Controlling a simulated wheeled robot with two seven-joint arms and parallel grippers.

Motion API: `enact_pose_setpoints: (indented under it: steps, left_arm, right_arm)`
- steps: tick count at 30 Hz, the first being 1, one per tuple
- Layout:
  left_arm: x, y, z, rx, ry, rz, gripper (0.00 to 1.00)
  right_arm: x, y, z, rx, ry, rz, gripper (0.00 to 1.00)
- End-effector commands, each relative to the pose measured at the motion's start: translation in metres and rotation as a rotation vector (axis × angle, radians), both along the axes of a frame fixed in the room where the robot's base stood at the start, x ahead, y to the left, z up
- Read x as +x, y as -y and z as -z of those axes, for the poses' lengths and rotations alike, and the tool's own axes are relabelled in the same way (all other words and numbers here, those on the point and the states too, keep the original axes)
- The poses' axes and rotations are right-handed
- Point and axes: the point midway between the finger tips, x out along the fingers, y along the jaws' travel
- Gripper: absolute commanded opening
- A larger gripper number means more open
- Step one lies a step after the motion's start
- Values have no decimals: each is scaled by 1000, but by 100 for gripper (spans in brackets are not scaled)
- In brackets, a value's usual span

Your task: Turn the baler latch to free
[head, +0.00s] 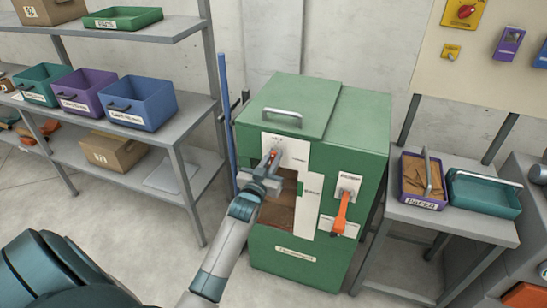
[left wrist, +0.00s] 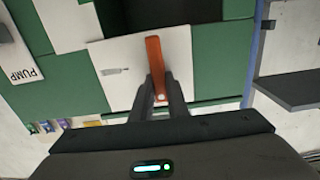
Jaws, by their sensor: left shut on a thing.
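The green baler (head: 330,130) stands in the middle of the head view. Its latch is an orange-red handle (head: 273,154) on a white plate (head: 295,152) at the upper left of the front. In the left wrist view the latch handle (left wrist: 154,52) stands nearly upright in the picture, tilted slightly, on its white plate (left wrist: 115,62). My left gripper (head: 267,168) is shut on the handle's near end, and its two fingers (left wrist: 158,92) flank it. The fingers hide part of the handle. My right gripper is out of view.
A second orange lever (head: 341,212) sits on the baler's right front. A grey shelf (head: 185,125) with bins stands left, with a blue pole (head: 224,105) between it and the baler. A side table (head: 455,221) with two trays stands close on the right.

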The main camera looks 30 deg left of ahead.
Motion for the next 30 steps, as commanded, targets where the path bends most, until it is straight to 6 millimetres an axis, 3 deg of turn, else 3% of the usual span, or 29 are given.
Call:
enact_pose_setpoints:
  steps: [11,30]
  left_arm:
    - [1,4,-1,151,-37,1,0]
    - [4,15,6,714,-170,0,0]
  right_arm:
    - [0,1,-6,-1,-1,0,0]
    - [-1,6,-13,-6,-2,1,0]
